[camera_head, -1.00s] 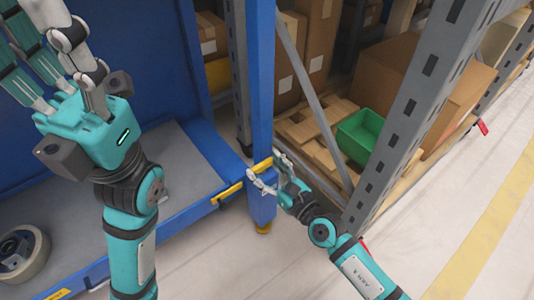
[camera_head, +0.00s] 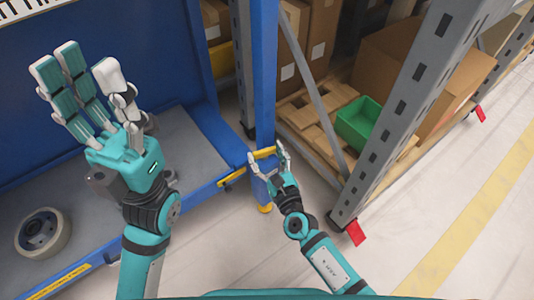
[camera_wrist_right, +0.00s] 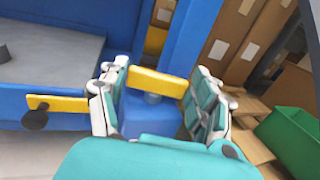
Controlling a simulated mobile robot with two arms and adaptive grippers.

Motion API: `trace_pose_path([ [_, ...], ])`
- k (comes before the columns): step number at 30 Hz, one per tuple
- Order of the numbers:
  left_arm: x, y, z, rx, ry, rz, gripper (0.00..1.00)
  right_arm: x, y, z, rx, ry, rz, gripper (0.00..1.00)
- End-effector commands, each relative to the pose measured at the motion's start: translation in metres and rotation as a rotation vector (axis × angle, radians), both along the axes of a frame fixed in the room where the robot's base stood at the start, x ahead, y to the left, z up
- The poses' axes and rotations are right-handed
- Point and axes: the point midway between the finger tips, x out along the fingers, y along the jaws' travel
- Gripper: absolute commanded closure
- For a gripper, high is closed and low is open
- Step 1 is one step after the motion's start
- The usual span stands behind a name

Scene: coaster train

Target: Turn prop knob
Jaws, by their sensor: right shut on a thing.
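The prop knob, a yellow bar-shaped handle (camera_head: 264,153), sits on the lower part of a blue upright post (camera_head: 264,70). My right gripper (camera_head: 268,158) is at the post with its fingers on both sides of the yellow handle. In the right wrist view the handle (camera_wrist_right: 157,82) lies level between the fingers (camera_wrist_right: 155,95), and the gripper is shut on it. A second yellow bar with a black knob (camera_wrist_right: 36,119) is on the blue edge to the left, apart from the gripper. My left gripper (camera_head: 88,80) is raised at the left, fingers spread, open and empty.
A blue frame with a grey deck (camera_head: 190,150) fills the left, with a roller wheel (camera_head: 43,233) on it. A grey rack upright (camera_head: 400,120) stands to the right, with cardboard boxes and a green bin (camera_head: 360,125) behind it. Floor is clear at lower right.

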Motion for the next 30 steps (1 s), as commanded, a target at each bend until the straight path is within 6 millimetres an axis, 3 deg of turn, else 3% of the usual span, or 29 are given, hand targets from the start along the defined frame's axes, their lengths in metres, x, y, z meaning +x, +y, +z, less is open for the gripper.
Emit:
trace_pose_path([
  [5, 0.000, 0.000, 0.000, 0.000, 0.000, 0.000, 0.60, 0.000, 0.000, 0.000, 0.001, 0.000, 0.000, 0.67],
  [6, 0.000, 0.000, 0.000, 0.000, 0.000, 0.000, 0.60, 0.000, 0.000, 0.000, 0.001, 0.000, 0.000, 0.34],
  [12, 0.000, 0.000, 0.000, 0.000, 0.000, -0.001, 0.60, 0.000, 0.000, 0.000, 0.001, 0.000, 0.000, 0.10],
  [23, 0.000, 0.000, 0.000, 0.001, -0.001, 0.001, 0.60, -0.006, -0.002, 0.000, 0.001, 0.001, 0.001, 0.10],
  [30, 0.000, 0.000, 0.000, 0.001, 0.000, 0.000, 0.60, -0.047, -0.018, -0.001, -0.001, 0.003, 0.003, 0.10],
])
